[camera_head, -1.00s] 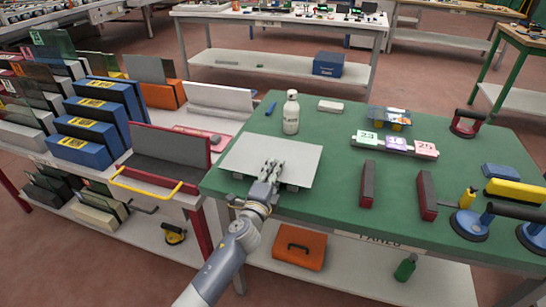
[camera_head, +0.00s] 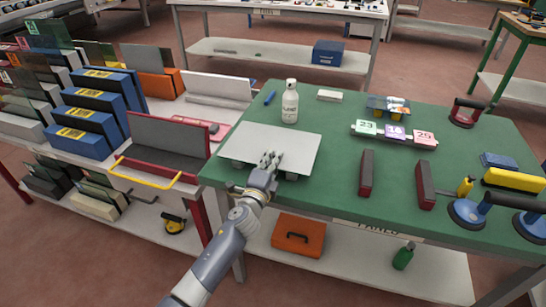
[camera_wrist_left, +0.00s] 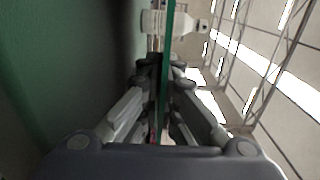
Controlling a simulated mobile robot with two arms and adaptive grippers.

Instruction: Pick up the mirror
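The mirror (camera_head: 256,141) is a flat, pale grey rectangular sheet. It lies level on small supports at the left end of the green table (camera_head: 335,150). My left gripper (camera_head: 270,157) is at the middle of its near edge. In the left wrist view, the mirror (camera_wrist_left: 167,60) shows edge-on as a thin green-edged line between the two fingers. The fingertips of the left gripper (camera_wrist_left: 166,68) have come together on both sides of it, so the gripper looks shut on it. My right gripper is not in view.
A white bottle (camera_head: 290,103) stands just behind the mirror, with a blue marker (camera_head: 269,98) nearby. Two dark red-sided blocks, numbered tags (camera_head: 395,132) and suction cups (camera_head: 466,212) occupy the right side. A rack with a yellow handle (camera_head: 146,172) stands left of the table.

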